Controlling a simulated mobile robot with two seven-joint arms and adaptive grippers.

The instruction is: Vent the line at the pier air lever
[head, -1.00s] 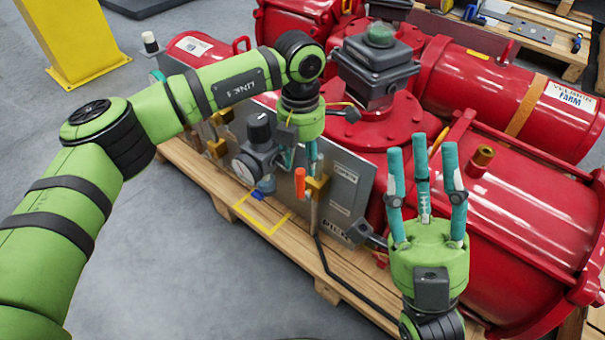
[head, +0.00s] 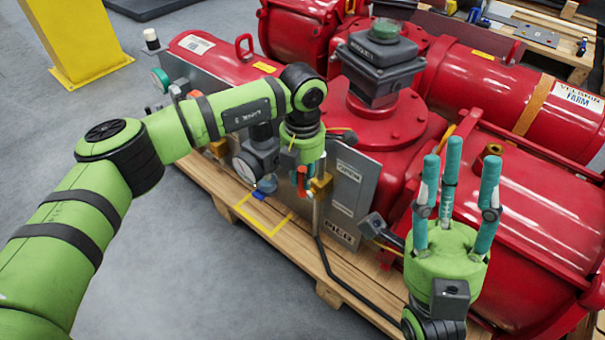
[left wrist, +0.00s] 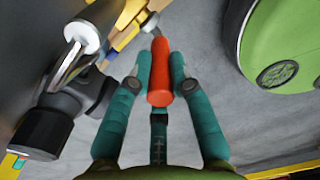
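The air lever (head: 302,180) has an orange-red handle and hangs beside a brass fitting (head: 320,186) on the grey panel's front. My left gripper (head: 308,178) is down around the handle, partly hiding it. In the left wrist view the orange handle (left wrist: 160,80) lies between my left gripper's teal fingers (left wrist: 161,62). The fingers look straight, with narrow gaps beside the handle's near end; contact at the tips is unclear. My right gripper (head: 457,175) is open and empty, fingers up, in front of the red actuator.
A pressure gauge with regulator (head: 247,165) stands left of the lever. The grey panel (head: 347,200) and red actuator (head: 390,125) stand on a wooden pallet (head: 290,245). A black hose (head: 335,280) runs down the pallet's front. Grey floor (head: 200,270) is clear at front left.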

